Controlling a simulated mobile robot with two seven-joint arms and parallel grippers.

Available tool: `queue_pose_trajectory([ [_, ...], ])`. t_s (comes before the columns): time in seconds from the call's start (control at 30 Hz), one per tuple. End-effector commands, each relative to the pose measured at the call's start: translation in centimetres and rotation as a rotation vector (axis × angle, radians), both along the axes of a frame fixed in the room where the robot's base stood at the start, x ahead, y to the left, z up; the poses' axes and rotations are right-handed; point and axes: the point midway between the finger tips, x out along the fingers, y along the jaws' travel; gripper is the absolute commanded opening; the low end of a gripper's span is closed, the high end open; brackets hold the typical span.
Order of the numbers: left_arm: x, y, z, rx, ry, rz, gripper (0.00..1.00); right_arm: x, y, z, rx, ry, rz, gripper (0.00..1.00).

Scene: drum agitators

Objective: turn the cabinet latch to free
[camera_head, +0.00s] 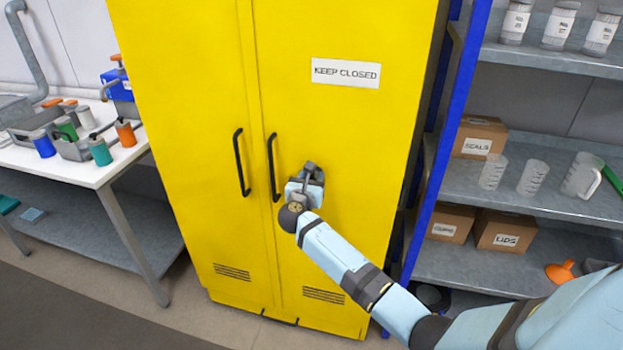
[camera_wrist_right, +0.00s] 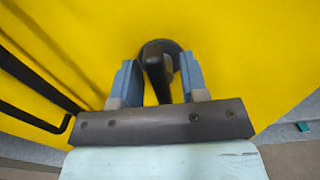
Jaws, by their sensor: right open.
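The yellow cabinet (camera_head: 345,120) stands shut in the middle of the head view, with two doors. Its dark latch (camera_wrist_right: 155,68) shows in the wrist view as a knob-like lever on a round base against the yellow door. In the head view the latch is mostly hidden by my right gripper (camera_head: 306,183), which is at the right door beside the handles. In the wrist view the right gripper (camera_wrist_right: 159,80) is open, with one blue finger on each side of the latch lever. Whether the fingers touch it I cannot tell. My left gripper is not in view.
Two black door handles (camera_head: 241,162) (camera_head: 272,166) stick out left of my right gripper. A "KEEP CLOSED" sign (camera_head: 346,73) is above. A metal shelf (camera_head: 540,200) with boxes and beakers stands right; a white bench (camera_head: 85,172) with coloured bottles stands left.

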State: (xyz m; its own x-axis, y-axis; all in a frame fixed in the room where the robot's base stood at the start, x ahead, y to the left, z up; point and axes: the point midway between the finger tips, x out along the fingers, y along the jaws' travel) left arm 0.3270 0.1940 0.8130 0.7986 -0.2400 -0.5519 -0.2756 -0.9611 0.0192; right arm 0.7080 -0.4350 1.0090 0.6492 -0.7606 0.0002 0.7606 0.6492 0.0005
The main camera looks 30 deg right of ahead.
Motion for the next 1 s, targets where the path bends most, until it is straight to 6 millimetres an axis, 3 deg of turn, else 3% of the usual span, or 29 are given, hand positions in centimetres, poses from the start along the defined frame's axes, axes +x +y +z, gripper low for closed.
queue_pose_trajectory([
  [0.03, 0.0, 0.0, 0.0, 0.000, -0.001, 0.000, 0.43, 0.0, 0.0, 0.0, 0.000, 0.000, 0.000, 0.34],
  [0.17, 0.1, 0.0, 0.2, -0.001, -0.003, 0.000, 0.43, 0.0, 0.0, 0.0, 0.000, 0.000, 0.000, 0.04],
  [0.2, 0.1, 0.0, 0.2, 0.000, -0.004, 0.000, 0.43, 0.0, 0.0, 0.0, 0.000, 0.000, 0.000, 0.00],
  [0.63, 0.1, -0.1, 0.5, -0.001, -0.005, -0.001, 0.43, 0.0, 0.1, -0.1, -0.040, 0.054, -0.001, 0.00],
  [1.0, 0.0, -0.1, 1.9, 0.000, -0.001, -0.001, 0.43, 0.1, 0.3, 0.1, -0.226, 0.274, -0.001, 0.00],
])
